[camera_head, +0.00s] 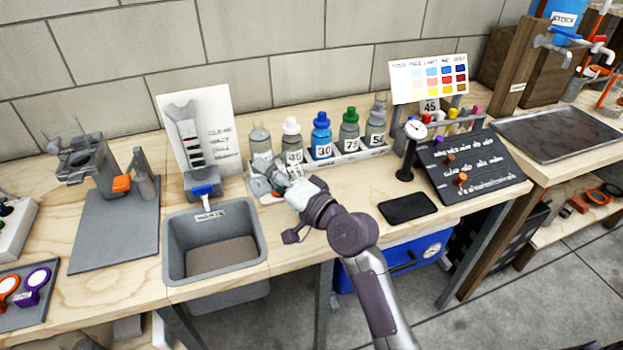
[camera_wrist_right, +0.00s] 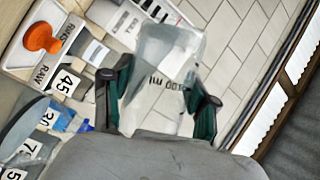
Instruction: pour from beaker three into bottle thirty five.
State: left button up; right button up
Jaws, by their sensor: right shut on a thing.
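My right gripper (camera_head: 268,183) is at the front of the bottle row, by its left end. In the right wrist view its dark green fingers (camera_wrist_right: 160,100) are shut on a clear beaker (camera_wrist_right: 165,65) with "100 ml" printed on it. No number three is readable on it, and its contents cannot be told. In the head view the beaker is hard to make out. The bottles include a grey one (camera_head: 260,141) with its label hidden, a white-capped one (camera_head: 292,137), a blue one (camera_head: 321,134), a green-capped one (camera_head: 349,129) and a grey one (camera_head: 376,122). My left gripper is out of view.
A grey basin (camera_head: 257,240) is set into the bench at left of my right arm. A gauge on a black stand (camera_head: 406,160), a black pad (camera_head: 407,208) and a dark sloped board (camera_head: 470,185) stand to the right. A picture board (camera_head: 215,115) leans behind.

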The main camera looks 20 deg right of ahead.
jog(key=shift+d+r+m+t, duration=0.2)
jog(key=shift+r+m+t, duration=0.1)
jog(key=shift+r+m, duration=0.25)
jog(key=shift+d+r+m+t, duration=0.2)
jog(key=shift+r+m+t, duration=0.15)
jog(key=shift+m, duration=0.3)
dwell(2.6)
